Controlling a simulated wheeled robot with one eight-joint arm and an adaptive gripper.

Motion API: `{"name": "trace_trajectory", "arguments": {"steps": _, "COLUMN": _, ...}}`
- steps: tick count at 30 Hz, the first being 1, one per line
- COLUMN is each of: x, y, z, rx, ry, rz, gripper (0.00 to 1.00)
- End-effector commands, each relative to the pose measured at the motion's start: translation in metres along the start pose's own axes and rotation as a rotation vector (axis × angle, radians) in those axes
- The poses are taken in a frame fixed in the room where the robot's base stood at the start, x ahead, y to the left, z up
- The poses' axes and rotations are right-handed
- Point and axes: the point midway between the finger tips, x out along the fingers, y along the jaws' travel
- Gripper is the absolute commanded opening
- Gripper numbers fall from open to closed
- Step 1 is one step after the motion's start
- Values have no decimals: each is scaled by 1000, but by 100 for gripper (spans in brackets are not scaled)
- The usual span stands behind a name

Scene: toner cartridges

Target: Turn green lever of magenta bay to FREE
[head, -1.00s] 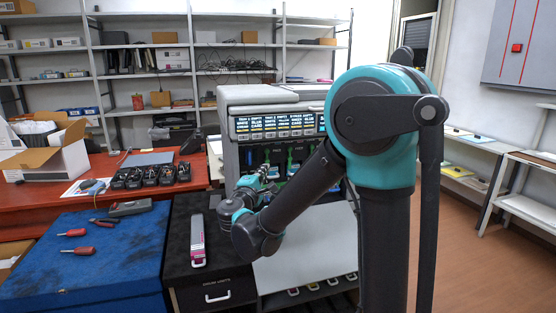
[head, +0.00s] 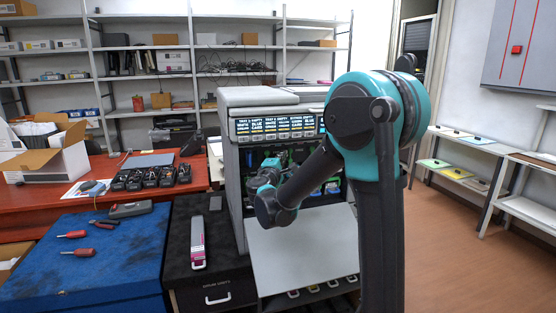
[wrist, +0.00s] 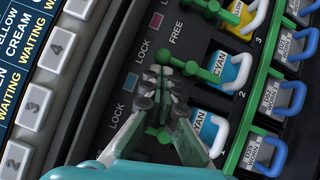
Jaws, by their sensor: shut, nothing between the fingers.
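In the wrist view a magenta square (wrist: 157,19) marks one bay on the dark printer panel, with LOCK and FREE printed beside it. A green lever (wrist: 200,75) lies below that square, its end close to my gripper's tips. My gripper (wrist: 160,82) is shut and empty, its fingertips at or just in front of that lever's end; I cannot tell whether they touch. Another green lever (wrist: 157,132) is partly behind my fingers, near a cyan square (wrist: 121,109). In the head view the arm hides much of the bays.
White-handled cyan cartridges (wrist: 238,72) fill the bays beside the levers, with a yellow one above. Numbered grey buttons (wrist: 38,98) line the left. A magenta-labelled cartridge (head: 198,240) lies on the black cabinet. The open printer cover (head: 300,245) lies below my forearm.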

Motion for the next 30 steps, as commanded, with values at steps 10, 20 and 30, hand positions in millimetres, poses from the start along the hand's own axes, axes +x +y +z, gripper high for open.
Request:
{"name": "trace_trajectory", "arguments": {"steps": 10, "x": 0, "y": 0, "z": 0, "rx": 1, "ry": 0, "rz": -1, "gripper": 0}}
{"name": "trace_trajectory", "arguments": {"steps": 20, "x": 2, "y": 2, "z": 2, "rx": 46, "ry": -1, "rz": -32, "gripper": 0}}
{"name": "trace_trajectory", "arguments": {"steps": 30, "x": 3, "y": 3, "z": 4, "rx": 91, "ry": -1, "rz": -61, "gripper": 0}}
